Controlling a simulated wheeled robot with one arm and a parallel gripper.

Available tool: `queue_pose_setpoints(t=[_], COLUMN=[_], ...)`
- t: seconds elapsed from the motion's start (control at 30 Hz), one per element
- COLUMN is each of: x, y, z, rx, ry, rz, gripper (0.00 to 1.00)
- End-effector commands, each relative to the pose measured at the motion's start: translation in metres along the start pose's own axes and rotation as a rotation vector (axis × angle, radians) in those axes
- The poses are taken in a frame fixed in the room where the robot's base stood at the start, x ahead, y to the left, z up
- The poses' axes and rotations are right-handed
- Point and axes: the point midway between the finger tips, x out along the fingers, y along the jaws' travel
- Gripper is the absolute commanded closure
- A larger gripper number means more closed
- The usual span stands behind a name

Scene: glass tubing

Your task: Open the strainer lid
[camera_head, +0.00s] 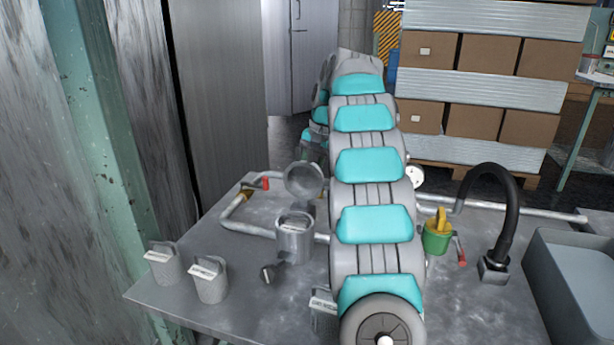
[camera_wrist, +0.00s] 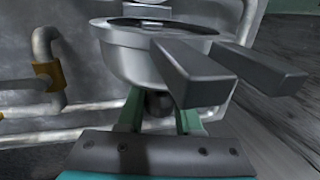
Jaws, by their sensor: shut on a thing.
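The strainer body (camera_head: 294,242) is a grey metal cup on the table, with a tagged basket handle showing in its open top. The round lid (camera_head: 304,180) stands raised behind it, its inner face toward the head camera. The wrist view shows the lid's bowl-like metal side (camera_wrist: 135,62) close up, with two flat grey bars beside it. My gripper (camera_wrist: 158,108) has its green fingers on either side of a dark round knob (camera_wrist: 158,101) against the lid. In the head view the gripper is mostly hidden behind the lid and my arm. A dark-headed bolt (camera_head: 268,273) sticks out from the body's near side.
Two spare baskets (camera_head: 165,262) (camera_head: 210,280) stand at the table's front left; another is partly behind my arm. Pipes (camera_head: 270,231) run around the strainer. A green pot (camera_head: 436,240), black hose (camera_head: 514,200) and grey bin (camera_head: 575,275) are at right.

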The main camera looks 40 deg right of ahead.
Motion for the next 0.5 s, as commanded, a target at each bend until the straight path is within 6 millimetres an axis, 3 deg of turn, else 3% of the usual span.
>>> queue_pose_setpoints(t=[0.5], x=[0.0050], y=[0.0024], z=[-0.0011], rx=[0.016], ry=[-0.058], rz=[0.003], gripper=[1.00])
